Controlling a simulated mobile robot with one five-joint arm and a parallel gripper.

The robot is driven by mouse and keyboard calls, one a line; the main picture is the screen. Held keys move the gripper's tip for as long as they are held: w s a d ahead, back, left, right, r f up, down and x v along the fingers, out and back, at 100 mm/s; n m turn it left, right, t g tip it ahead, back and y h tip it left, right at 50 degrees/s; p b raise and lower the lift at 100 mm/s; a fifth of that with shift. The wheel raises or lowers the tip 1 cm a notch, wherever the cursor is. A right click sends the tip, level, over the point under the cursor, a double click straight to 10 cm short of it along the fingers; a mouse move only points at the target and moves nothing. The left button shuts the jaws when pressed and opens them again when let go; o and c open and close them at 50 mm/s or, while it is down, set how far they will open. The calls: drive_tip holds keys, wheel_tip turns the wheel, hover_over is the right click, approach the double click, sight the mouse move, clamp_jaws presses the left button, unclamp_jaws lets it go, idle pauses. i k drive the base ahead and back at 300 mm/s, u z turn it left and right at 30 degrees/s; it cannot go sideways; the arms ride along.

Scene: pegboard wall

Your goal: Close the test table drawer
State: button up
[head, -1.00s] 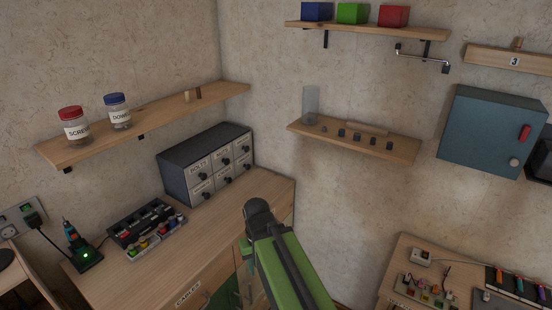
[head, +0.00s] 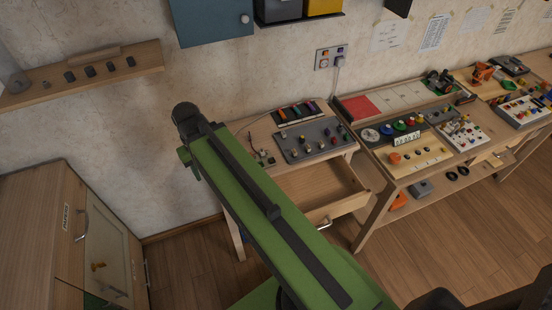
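The test table (head: 262,122) is a small wooden table against the wall, right of centre in the head view. Its drawer (head: 338,207) is pulled open toward the room, with its wooden front and a small handle facing the floor area. The drawer's inside looks empty where I can see it. My green arm crosses in front of the table's left side and hides part of it and the drawer's left part. The arm's dark upper joint shows left of the table; my gripper itself is not in view.
A wooden cabinet (head: 30,215) with a handled door stands at the left. A longer workbench (head: 393,165) with panels and parts is right of the table, its leg close to the drawer. A shelf (head: 140,60) is at upper left. Wooden floor (head: 400,260) lies open in front.

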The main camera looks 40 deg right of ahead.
sight(327, 191)
drive_tip(key=z, duration=0.4)
drive_tip(key=k, duration=0.95)
drive_tip(key=z, duration=0.65)
